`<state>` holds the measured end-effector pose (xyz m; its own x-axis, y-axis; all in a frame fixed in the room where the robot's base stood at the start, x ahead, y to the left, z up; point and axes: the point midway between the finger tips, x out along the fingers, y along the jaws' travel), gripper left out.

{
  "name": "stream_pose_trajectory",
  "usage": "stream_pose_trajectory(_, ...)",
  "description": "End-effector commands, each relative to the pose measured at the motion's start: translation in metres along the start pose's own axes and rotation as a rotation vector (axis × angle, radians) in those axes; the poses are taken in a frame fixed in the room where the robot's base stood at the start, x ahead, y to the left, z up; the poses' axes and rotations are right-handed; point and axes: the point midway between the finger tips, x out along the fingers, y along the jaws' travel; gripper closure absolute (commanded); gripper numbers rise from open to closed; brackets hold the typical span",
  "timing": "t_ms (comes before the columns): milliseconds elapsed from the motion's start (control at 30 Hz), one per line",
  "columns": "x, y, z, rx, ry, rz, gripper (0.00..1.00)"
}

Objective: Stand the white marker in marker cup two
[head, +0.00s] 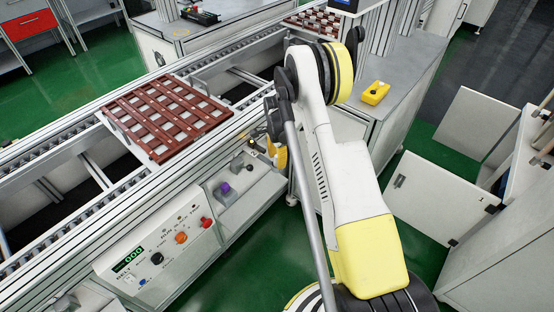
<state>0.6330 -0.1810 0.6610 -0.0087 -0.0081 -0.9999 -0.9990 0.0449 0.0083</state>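I cannot make out the white marker in the head view. I cannot make out a cup marked two either. My arm rises in the middle of the head view and folds down toward the conveyor's near side. The arm's end is small and mostly hidden behind my own links, near a small grey ledge. I cannot see whether my gripper is open or shut, or whether it holds anything.
A brown slatted tray (168,115) lies on the conveyor (75,128). Below are a control panel (160,246) with knobs and a ledge with a purple piece (225,187). A yellow object (376,92) lies on the grey counter (408,68). Open cabinet doors (440,196) stand right.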

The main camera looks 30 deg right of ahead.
Motion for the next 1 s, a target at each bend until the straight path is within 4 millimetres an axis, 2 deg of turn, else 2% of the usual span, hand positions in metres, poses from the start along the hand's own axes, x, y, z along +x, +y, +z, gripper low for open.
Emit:
stream_pose_trajectory(133,-0.003,0.0,0.0,0.0,0.0,0.0,0.57)
stream_pose_trajectory(233,-0.016,0.0,0.0,0.0,0.0,0.0,0.57)
stream_pose_trajectory(600,-0.097,0.0,0.0,0.0,0.001,0.001,0.57)
stream_pose_trajectory(867,-0.128,0.0,0.002,-0.012,0.002,-0.004,0.57)
stream_pose_trajectory(967,-0.153,0.003,0.01,-0.072,0.007,-0.026,0.57)
stream_pose_trajectory(1000,-0.169,0.005,0.015,-0.112,0.012,-0.041,0.57)
